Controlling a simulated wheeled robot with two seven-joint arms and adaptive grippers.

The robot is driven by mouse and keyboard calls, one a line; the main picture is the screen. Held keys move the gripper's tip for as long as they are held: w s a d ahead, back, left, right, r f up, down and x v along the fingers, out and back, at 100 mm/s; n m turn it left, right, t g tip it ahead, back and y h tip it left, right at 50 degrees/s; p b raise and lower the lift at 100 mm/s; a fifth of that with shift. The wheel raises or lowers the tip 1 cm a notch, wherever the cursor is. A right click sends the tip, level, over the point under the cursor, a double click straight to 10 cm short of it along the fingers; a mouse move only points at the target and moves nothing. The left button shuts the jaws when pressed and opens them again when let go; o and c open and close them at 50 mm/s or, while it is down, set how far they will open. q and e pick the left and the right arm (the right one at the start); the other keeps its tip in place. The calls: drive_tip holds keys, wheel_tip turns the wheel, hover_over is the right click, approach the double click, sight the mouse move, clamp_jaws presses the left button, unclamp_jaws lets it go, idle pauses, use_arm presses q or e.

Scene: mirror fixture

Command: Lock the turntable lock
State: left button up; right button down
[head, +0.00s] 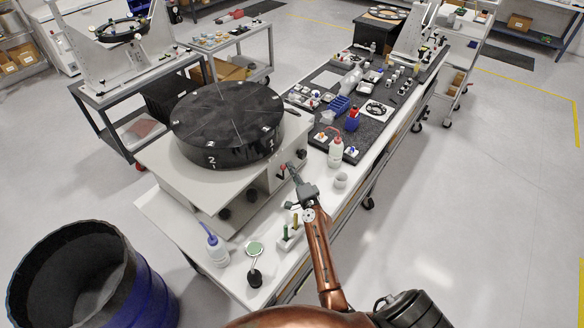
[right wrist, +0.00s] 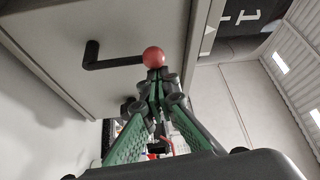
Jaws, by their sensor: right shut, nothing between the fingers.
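The black round turntable (head: 225,112) sits on a pale box-shaped base (head: 190,182). A black bent lever (right wrist: 105,63) with a red ball knob (right wrist: 153,56) sticks out from the base in the right wrist view. In the head view a small red knob (head: 281,169) shows at the base's right side. My right gripper (head: 292,166) is beside that side. In the right wrist view its fingers (right wrist: 158,80) are shut and empty, with tips close to the red ball; I cannot tell whether they touch. My left gripper is not in view.
A squeeze bottle (head: 335,150) and small cup (head: 341,180) stand right of my gripper. A blue-capped bottle (head: 215,248), a round mirror (head: 255,248) and a small rack (head: 290,236) stand at the front. A blue drum (head: 140,290) is at lower left.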

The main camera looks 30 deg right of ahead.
drive_tip(key=a+n+b, duration=0.1)
drive_tip(key=b, duration=0.2)
drive_tip(key=n+t+b, duration=0.1)
drive_tip(key=n+b, duration=0.1)
drive_tip(key=b, duration=0.1)
drive_tip(key=shift+s+a+t+y+b, duration=0.3)
drive_tip(key=shift+s+a+b, duration=0.05)
drive_tip(key=shift+s+a, duration=0.05)
drive_tip(key=shift+r, duration=0.1)
drive_tip(key=s+d+b, duration=0.1)
drive_tip(key=s+d, duration=0.1)
drive_tip(key=s, duration=0.7)
drive_tip(key=shift+d+f, duration=0.2)
drive_tip(key=shift+d, duration=0.05)
